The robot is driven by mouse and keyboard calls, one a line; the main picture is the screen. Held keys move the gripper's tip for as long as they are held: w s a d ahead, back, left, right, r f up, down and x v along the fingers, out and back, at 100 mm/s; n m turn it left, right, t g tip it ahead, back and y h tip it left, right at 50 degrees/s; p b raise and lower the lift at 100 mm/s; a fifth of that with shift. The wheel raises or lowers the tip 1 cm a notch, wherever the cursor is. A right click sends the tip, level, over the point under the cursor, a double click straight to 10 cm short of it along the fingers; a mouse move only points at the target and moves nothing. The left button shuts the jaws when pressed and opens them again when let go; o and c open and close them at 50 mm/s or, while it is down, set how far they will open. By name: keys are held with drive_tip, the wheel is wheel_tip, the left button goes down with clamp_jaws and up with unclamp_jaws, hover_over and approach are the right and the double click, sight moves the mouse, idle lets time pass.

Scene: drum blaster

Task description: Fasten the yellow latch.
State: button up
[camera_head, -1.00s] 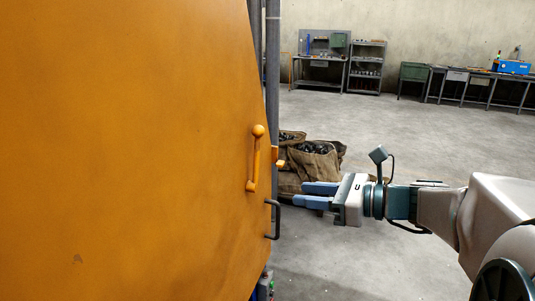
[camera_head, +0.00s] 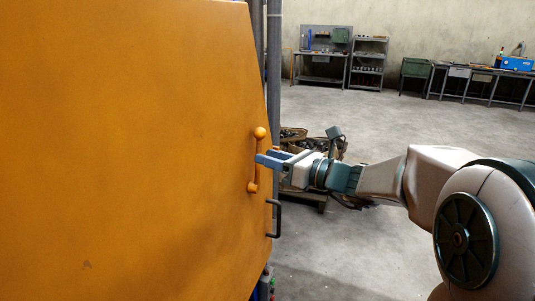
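The yellow latch (camera_head: 259,134) is a lever with a round knob at its top. It stands upright on the orange-yellow door panel (camera_head: 130,150), near the panel's right edge. My gripper (camera_head: 262,161) reaches in from the right with its blue fingers at the middle of the lever. The fingertips overlap the lever's shaft in the picture, and I cannot tell whether they touch it. I also cannot tell whether the fingers are open or closed around it. The fingers hide part of the shaft.
A dark handle (camera_head: 276,218) sticks out from the panel's right edge below the latch. Grey vertical posts (camera_head: 273,60) stand behind that edge. Workbenches (camera_head: 322,67) and shelves (camera_head: 368,62) line the far wall. The floor between is clear.

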drive_tip(key=shift+w+a, duration=0.35)
drive_tip(key=shift+a, duration=0.2)
clamp_jaws()
